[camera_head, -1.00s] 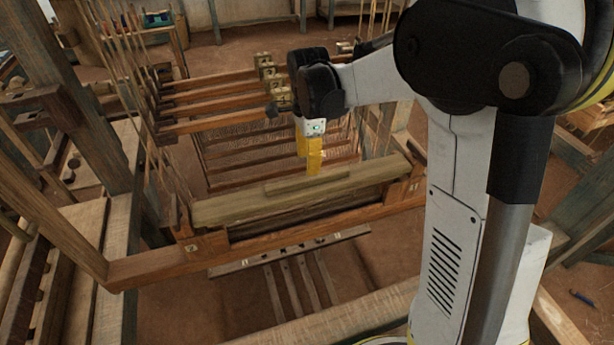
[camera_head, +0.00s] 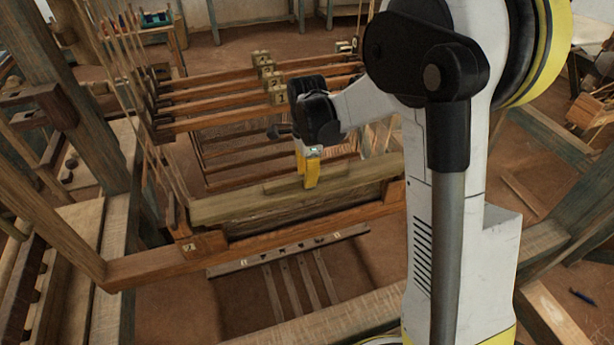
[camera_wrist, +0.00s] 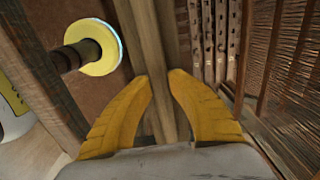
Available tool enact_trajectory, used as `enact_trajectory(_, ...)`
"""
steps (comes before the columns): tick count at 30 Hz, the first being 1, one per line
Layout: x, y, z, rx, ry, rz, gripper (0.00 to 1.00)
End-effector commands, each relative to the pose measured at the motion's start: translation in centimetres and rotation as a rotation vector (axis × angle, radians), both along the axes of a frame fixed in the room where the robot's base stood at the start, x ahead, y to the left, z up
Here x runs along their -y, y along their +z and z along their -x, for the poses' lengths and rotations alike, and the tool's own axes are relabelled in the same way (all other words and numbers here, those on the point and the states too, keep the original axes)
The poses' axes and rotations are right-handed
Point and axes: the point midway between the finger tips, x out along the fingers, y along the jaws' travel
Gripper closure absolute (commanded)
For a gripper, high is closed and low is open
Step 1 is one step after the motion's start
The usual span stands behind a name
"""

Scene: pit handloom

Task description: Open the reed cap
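The reed cap (camera_head: 232,206) is a pale wooden beam lying across the loom's front frame in the head view, with a raised wooden grip strip on top. My gripper (camera_head: 311,182) is at this strip, near the middle of the cap, with its yellow fingers pointing down. In the wrist view, the yellow fingers of my gripper (camera_wrist: 160,77) stand close on both sides of a long wooden strip, part of the reed cap (camera_wrist: 150,40). The fingertips look shut on it; the exact contact is partly hidden.
An orange-brown front beam (camera_head: 280,241) runs below the cap. Numbered harness bars (camera_head: 215,92) hang behind it. A thick post (camera_head: 85,125) stands at the left. In the wrist view, a round yellow fitting (camera_wrist: 90,50) is at the left and fine threads (camera_wrist: 295,75) at the right.

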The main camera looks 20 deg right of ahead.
Motion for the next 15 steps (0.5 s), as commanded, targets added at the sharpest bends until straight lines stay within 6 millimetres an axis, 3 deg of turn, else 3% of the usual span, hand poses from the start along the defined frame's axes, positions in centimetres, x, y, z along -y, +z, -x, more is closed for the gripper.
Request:
enact_trajectory(7, 0.0, 0.0, -0.3, -0.038, 0.000, 0.000, 1.00)
enact_trajectory(15, 0.0, 0.9, -1.8, -0.307, 0.000, 0.000, 1.00)
